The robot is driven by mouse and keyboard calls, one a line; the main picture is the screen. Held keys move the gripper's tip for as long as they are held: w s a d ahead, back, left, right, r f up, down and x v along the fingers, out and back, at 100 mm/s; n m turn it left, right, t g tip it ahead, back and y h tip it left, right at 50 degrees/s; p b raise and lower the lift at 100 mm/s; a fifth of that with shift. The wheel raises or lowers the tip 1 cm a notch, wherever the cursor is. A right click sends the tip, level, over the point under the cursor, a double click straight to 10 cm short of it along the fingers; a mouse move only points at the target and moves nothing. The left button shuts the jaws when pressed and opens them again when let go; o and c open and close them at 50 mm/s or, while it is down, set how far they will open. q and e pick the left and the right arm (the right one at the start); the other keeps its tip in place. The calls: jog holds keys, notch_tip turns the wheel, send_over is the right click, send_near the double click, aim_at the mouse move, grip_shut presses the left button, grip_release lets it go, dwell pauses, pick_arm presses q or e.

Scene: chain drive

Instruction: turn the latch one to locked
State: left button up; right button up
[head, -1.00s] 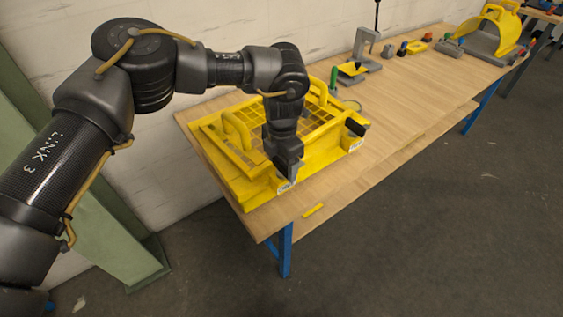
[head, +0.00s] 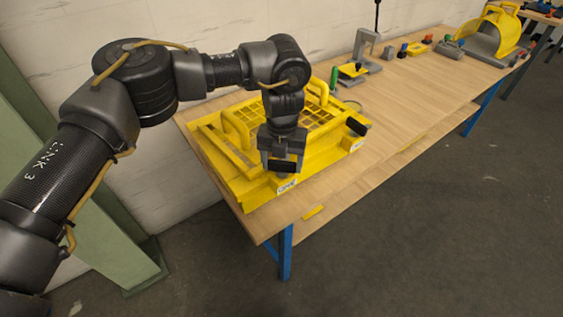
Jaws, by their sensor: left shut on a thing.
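A yellow guard (head: 222,166) with a mesh top and raised handles lies on the wooden bench. My left gripper (head: 284,170) is at its front side, pointing down, just above a white label (head: 287,186) that seems to read ONE. It is shut on latch one there, which the fingers largely hide, so I cannot tell its exact angle. A second black latch (head: 356,127) sits at the guard's right end above another white label (head: 357,146). My right gripper is not in view.
The bench top (head: 410,110) is clear right of the guard. Farther back stand a green-handled thing (head: 334,78), a grey clamp-like stand (head: 365,50) and a yellow and grey housing (head: 497,35).

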aim_at(282, 162)
pick_arm(q)
jog(key=n+p, duration=0.1)
jog(key=n, duration=0.3)
jog(key=shift+r+n+p, duration=0.15)
jog(key=shift+n+p, duration=0.15)
jog(key=n+p, duration=0.1)
jog(key=n, duration=0.2)
jog(key=shift+n+p, duration=0.3)
jog(key=shift+n, duration=0.5)
jog(key=o, duration=1)
notch_tip(282, 162, up, 11)
jog(key=shift+s+f+b, duration=0.1)
jog(key=shift+f+b, duration=0.1)
jog(key=shift+b, duration=0.5)
